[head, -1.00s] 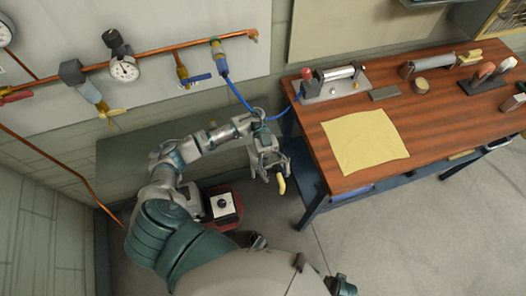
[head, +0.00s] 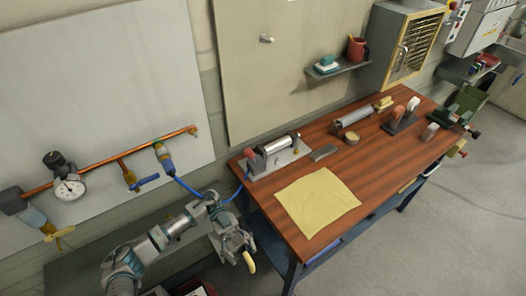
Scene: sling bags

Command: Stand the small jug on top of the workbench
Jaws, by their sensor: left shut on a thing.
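My left gripper (head: 235,244) is shut on the small jug (head: 250,262), of which only a pale yellow, curved, handle-like part shows below the fingers. The rest of it is hidden by the gripper or too small to tell. The gripper hangs in the air just left of the workbench's near left corner, apart from the top as far as I can see. The workbench (head: 376,172) has a reddish-brown wooden top and a dark blue-grey frame. My right gripper is not in view.
A yellow cloth (head: 317,202) lies flat on the bench's left half. Behind it are a clamp-like device (head: 276,157) and a grey block (head: 323,152). Several tools stand farther right. A blue hose (head: 188,186) passes behind my left gripper. Bare wood shows right of the cloth.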

